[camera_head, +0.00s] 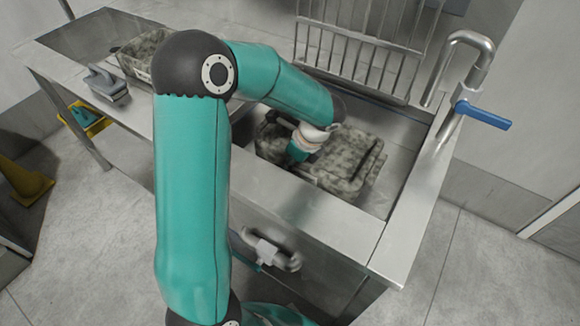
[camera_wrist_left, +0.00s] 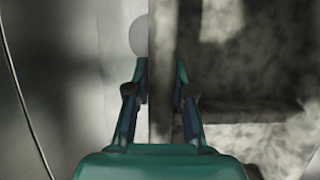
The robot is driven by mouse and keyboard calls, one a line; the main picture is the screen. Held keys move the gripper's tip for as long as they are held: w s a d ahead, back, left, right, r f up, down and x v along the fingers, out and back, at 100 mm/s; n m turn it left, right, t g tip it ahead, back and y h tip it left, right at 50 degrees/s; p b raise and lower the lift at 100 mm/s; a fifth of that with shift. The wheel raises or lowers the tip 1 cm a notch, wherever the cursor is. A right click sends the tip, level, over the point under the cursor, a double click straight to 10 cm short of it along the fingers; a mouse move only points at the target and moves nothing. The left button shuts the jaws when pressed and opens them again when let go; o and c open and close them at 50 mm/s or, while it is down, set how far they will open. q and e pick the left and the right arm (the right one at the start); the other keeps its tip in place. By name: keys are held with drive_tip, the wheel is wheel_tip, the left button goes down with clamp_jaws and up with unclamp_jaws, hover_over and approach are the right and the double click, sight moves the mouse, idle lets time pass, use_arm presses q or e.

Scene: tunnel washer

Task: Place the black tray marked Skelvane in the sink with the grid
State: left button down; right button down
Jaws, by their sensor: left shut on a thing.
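A mottled grey-and-black tray (camera_head: 350,165) is inside the sink basin (camera_head: 402,135) in the head view. No lettering can be read on it. A metal bar grid (camera_head: 365,45) stands upright along the sink's back edge. My left gripper (camera_head: 296,155) reaches down into the basin and is shut on the tray's wall. In the left wrist view the gripper (camera_wrist_left: 162,68) has a finger on each side of that wall, with the tray's mottled interior (camera_wrist_left: 265,65) to the right. I cannot tell whether the tray rests on the sink floor. My right gripper is not in view.
Another mottled tray (camera_head: 138,58) sits at the counter's left, beside a grey object (camera_head: 105,82). A tap (camera_head: 462,75) with a blue lever (camera_head: 483,115) rises at the sink's right. A pipe fitting (camera_head: 285,262) shows below the front edge. A yellow object (camera_head: 25,182) is on the floor.

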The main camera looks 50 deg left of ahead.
use_arm(q)
drive_tip(key=shift+f, duration=0.95)
drive_tip(key=c, duration=1)
unclamp_jaws()
drive_tip(key=shift+r, duration=0.1)
drive_tip(key=p+v, duration=0.2)
drive_tip(key=v, duration=1)
